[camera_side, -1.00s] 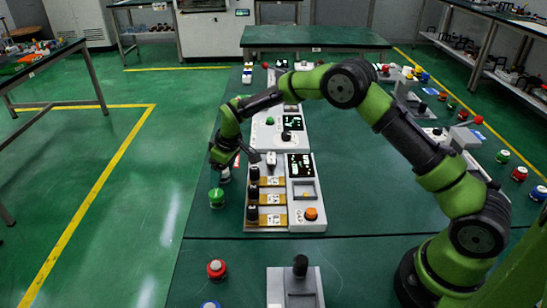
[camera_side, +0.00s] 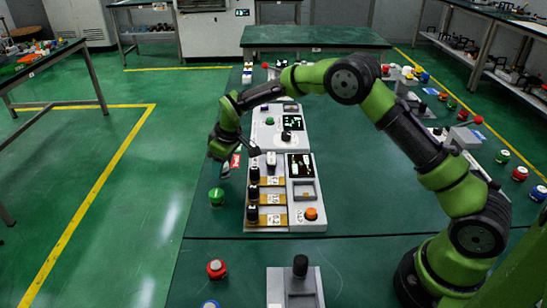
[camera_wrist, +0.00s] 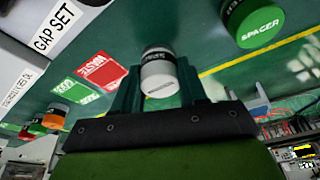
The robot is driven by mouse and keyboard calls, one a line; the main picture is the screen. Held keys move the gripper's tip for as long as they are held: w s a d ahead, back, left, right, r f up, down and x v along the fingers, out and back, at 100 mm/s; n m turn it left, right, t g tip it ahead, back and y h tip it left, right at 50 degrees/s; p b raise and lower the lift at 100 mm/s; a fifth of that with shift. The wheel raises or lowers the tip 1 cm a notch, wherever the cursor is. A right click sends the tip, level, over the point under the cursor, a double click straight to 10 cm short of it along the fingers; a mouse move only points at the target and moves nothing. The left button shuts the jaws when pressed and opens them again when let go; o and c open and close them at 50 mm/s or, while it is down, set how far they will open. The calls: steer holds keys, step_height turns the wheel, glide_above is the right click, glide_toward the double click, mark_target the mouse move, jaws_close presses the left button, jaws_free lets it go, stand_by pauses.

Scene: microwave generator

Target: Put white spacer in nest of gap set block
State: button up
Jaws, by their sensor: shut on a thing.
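The white spacer (camera_wrist: 159,78) is a short white cylinder with a dark top band. It sits between the fingers of my gripper (camera_wrist: 160,85), which is shut on it. In the side view my gripper (camera_side: 226,162) is left of the grey control unit, and the spacer is too small there to make out well. The gap set block (camera_wrist: 38,12) shows only in part at the upper left of the wrist view, as a pale surface with a GAP SET label. Its nest is not clearly visible.
A green-topped spacer (camera_wrist: 258,22) stands at the upper right of the wrist view; a green piece (camera_side: 216,197) stands left of the control unit (camera_side: 285,222). Red (camera_wrist: 100,70) and green (camera_wrist: 75,93) labels lie flat. Black knobs (camera_side: 253,195) rise from the unit's left side.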

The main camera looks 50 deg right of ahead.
step_height(320, 180, up, 8)
steer(key=shift+f, duration=0.2)
steer(key=s+d+r+m+h, duration=0.15)
steer(key=s+d+r, duration=0.25)
steer(key=s, duration=0.7)
steer(key=s+d+r+m, duration=0.3)
steer(key=s+d+r, duration=0.1)
steer(key=s, duration=0.7)
steer(key=w+a+f+n, duration=0.1)
steer(key=w+a+f, duration=0.1)
steer(key=w, duration=0.5)
steer(key=w+a+f+n+y, duration=0.1)
steer(key=w+a+f, duration=0.2)
steer(key=w, duration=0.4)
steer(key=w+a+f+n, duration=0.2)
steer(key=w+a+f, duration=0.1)
steer(key=w, duration=0.4)
steer(key=shift+w+f, duration=0.2)
steer(key=shift+w, duration=0.15)
steer(key=shift+w+r+n+y, duration=0.25)
steer(key=shift+r, duration=0.25)
steer(key=shift+f, duration=0.15)
step_height(320, 180, down, 9)
steer(key=shift+f, duration=0.2)
